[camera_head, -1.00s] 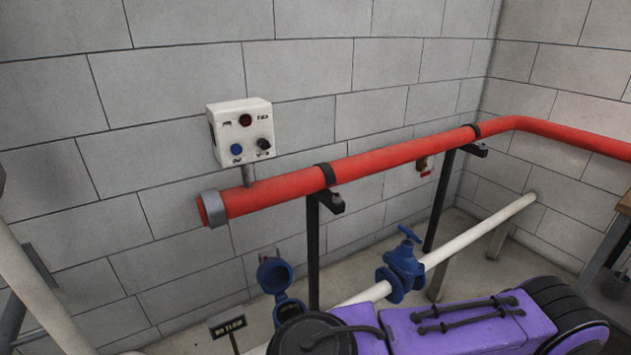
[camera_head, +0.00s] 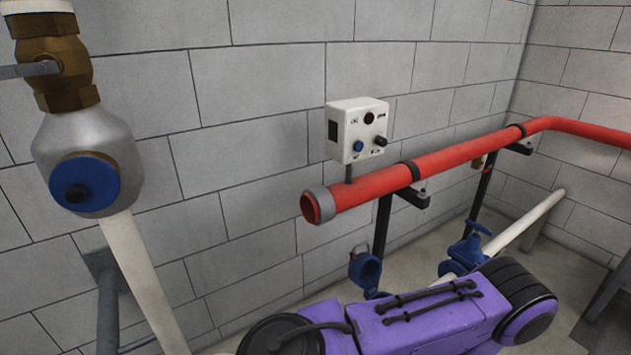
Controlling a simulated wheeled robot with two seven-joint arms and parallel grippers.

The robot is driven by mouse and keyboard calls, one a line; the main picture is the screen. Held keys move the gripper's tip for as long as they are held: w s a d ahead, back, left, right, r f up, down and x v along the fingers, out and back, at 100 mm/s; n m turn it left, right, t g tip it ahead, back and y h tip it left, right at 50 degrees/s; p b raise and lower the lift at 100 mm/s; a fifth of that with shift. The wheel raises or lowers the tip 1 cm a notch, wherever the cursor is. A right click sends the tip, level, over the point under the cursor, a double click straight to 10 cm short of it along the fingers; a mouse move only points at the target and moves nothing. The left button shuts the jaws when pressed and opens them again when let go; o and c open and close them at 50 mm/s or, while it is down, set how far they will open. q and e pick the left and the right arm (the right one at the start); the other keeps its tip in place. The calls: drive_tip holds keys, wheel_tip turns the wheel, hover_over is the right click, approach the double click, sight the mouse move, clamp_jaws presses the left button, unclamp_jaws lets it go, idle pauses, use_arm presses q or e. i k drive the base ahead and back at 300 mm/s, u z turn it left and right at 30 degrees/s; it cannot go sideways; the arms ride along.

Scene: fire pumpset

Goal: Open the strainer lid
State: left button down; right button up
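At the left is a grey rounded fitting (camera_head: 88,135) with a round blue cap (camera_head: 85,183) on its front. It sits between a brass fitting (camera_head: 52,62) above and a white pipe (camera_head: 140,280) below. The cap looks seated against the body. This is probably the strainer with its lid, but no label shows. Neither gripper is in view.
A red pipe (camera_head: 400,183) runs along the wall, with a white control box (camera_head: 357,132) above its open end. A blue round fitting (camera_head: 365,269) and a blue valve (camera_head: 466,253) stand lower down. The wall between grey fitting and control box is clear.

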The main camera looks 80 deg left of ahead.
sight(364, 270)
drive_tip(key=u, duration=1.9)
